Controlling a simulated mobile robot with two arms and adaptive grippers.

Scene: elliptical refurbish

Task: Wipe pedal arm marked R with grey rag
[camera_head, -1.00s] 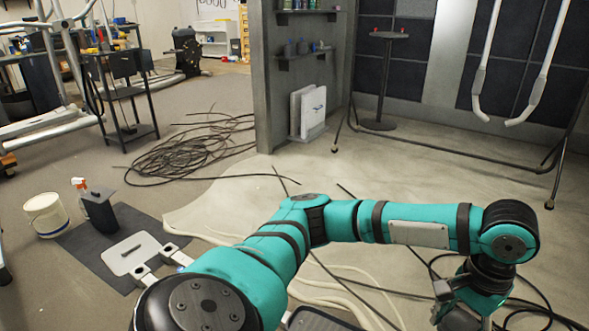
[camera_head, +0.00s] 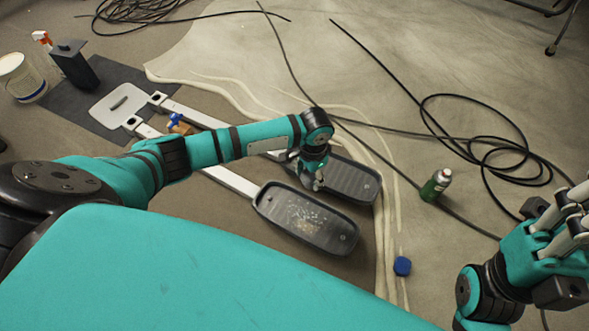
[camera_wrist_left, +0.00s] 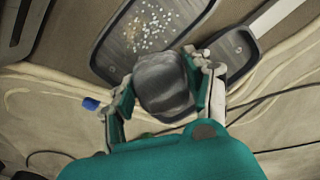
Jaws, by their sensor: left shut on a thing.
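My left gripper (camera_head: 313,178) is over the inner edges of two dark pedals. In the left wrist view its fingers (camera_wrist_left: 163,90) are shut on a bunched grey rag (camera_wrist_left: 160,75). The near pedal (camera_head: 335,238) carries pale specks; it also shows in the left wrist view (camera_wrist_left: 190,20). The far pedal (camera_head: 362,185) looks cleaner and is partly hidden by my gripper. A white pedal arm (camera_head: 232,180) runs to the near pedal, another (camera_head: 190,113) towards the far one. I cannot read an R on either. My right gripper (camera_head: 570,215) is at the right edge, its opening unclear.
A green bottle (camera_head: 436,185) and a blue cap (camera_head: 402,266) stand right of the pedals. Black cables (camera_head: 490,145) loop across the floor. At left are a white bucket (camera_head: 20,80), a spray bottle (camera_head: 42,42) and a dark mat (camera_head: 75,103).

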